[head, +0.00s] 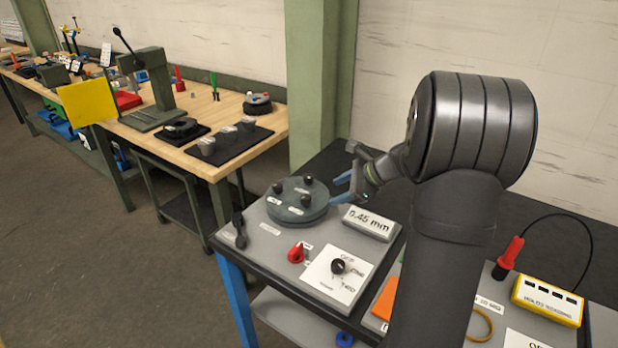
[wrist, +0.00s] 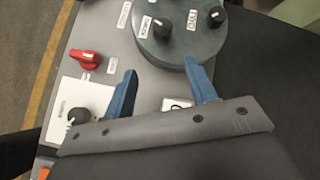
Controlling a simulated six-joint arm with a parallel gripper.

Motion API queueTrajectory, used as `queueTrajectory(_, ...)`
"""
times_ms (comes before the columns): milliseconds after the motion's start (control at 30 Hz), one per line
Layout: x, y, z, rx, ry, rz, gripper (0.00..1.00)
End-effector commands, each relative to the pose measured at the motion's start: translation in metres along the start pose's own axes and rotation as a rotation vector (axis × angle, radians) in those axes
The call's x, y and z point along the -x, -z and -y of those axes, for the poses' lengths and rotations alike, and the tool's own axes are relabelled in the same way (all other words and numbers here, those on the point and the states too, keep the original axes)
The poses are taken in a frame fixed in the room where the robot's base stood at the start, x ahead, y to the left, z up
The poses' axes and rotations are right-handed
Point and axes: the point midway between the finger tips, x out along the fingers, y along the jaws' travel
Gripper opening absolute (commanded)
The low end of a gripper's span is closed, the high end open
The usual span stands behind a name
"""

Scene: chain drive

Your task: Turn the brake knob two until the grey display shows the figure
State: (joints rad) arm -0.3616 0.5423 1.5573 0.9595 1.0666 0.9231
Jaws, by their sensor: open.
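A round grey-green disc (head: 290,214) on the near bench carries three black knobs: a back one (head: 308,180), a left one (head: 277,188) and a front right one (head: 306,201). Two knobs show in the wrist view, one at the middle (wrist: 163,29) and one at the right (wrist: 215,17).
A red knob (head: 297,254) and a white plate (head: 335,280) with a black dial (head: 339,266) lie in front of the disc. A black lever (head: 240,232) stands at the left edge. A yellow box (head: 547,300) and a red-handled tool (head: 509,258) stand at the right.

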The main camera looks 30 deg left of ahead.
Motion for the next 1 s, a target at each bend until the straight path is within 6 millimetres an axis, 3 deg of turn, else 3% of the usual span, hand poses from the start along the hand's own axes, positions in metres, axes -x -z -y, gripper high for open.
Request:
queueTrajectory(233,0.003,0.023,0.039,-0.366,0.186,0.230,0.52)
queueTrajectory(533,0.003,0.031,0.057,-0.490,0.255,0.314,0.52)
queueTrajectory(667,-0.014,0.026,0.062,-0.487,0.253,0.314,0.52)
queueTrajectory(1000,-0.082,0.009,0.085,-0.486,0.251,0.312,0.52)
